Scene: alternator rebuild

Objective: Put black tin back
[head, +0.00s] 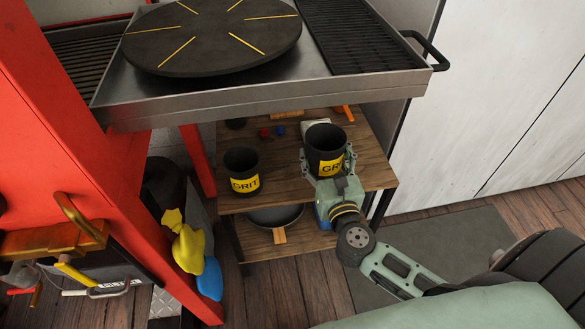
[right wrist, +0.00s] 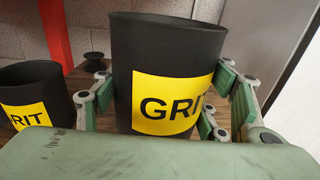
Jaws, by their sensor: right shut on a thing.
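A black tin (head: 323,142) with a yellow GRIT label is held by my right gripper (head: 326,164) at the right part of the small wooden shelf's top. In the right wrist view, the tin (right wrist: 165,60) stands upright between the fingers of the right gripper (right wrist: 165,105), which press on its two sides. I cannot tell whether its base touches the wood. A second black GRIT tin (head: 241,170) stands upright to its left, apart from it; it also shows in the right wrist view (right wrist: 30,85). My left gripper is not in view.
The wooden shelf (head: 280,190) has a lower board with a dark pan (head: 275,215). A metal cart top (head: 250,98) with a round black disc (head: 215,35) overhangs the shelf's back. A red frame (head: 100,130) stands left.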

